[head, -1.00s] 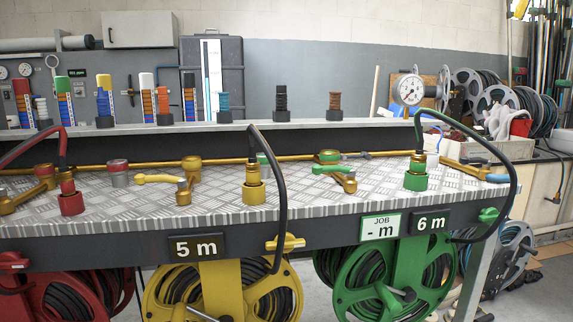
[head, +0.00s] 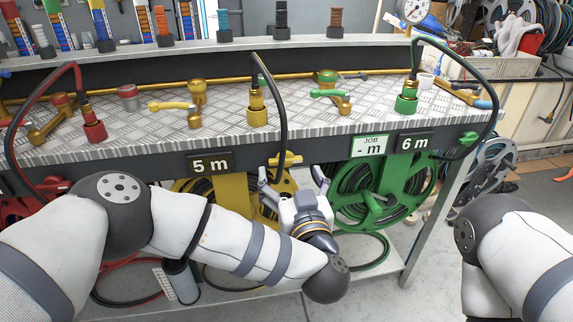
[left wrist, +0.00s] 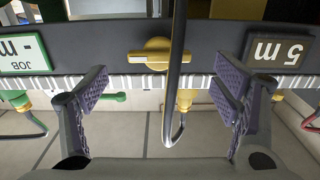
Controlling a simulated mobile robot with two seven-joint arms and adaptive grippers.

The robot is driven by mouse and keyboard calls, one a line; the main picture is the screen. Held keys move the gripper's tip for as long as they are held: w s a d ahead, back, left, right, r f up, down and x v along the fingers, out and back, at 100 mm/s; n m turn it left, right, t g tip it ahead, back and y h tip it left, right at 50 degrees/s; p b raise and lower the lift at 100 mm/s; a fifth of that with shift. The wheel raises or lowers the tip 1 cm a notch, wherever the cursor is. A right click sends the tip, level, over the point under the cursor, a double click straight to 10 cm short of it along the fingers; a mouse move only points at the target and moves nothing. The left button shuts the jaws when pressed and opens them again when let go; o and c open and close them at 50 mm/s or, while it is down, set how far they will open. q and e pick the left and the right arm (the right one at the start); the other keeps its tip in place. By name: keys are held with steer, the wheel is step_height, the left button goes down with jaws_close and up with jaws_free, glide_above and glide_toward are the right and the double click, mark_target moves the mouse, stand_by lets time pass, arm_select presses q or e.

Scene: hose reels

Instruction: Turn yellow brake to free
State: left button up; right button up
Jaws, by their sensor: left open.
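The yellow brake (head: 287,160) is a small bar-shaped knob on the dark front rail of the bench, right of the 5 m sign. In the left wrist view the brake (left wrist: 148,57) lies along the rail, and a dark hose crosses in front of its end. My left gripper (head: 292,180) is below and in front of the brake, pointing at the rail. Its fingers (left wrist: 158,95) are spread wide with nothing between them; the brake shows beyond the gap, apart from them. The yellow reel (head: 230,195) hangs under the rail, partly hidden by my left arm. My right gripper is out of frame.
The black hose (head: 283,120) arches from the yellow fitting (head: 257,108) over the bench edge, close to the brake. The 5 m sign (head: 211,165) and JOB sign (head: 369,146) flank it. The green reel (head: 375,190) hangs at right.

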mark_target(287, 163)
arm_select(q)
steer(key=w, duration=0.4)
steer(key=shift+w+a+f+b, duration=0.2)
steer(key=shift+w+a+b, duration=0.1)
steer(key=shift+a, duration=0.1)
steer(key=shift+w+r, duration=0.15)
steer(key=shift+w, duration=0.1)
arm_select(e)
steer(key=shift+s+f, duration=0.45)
arm_select(q)
steer(key=shift+c, duration=0.3)
steer(key=c, duration=1.1)
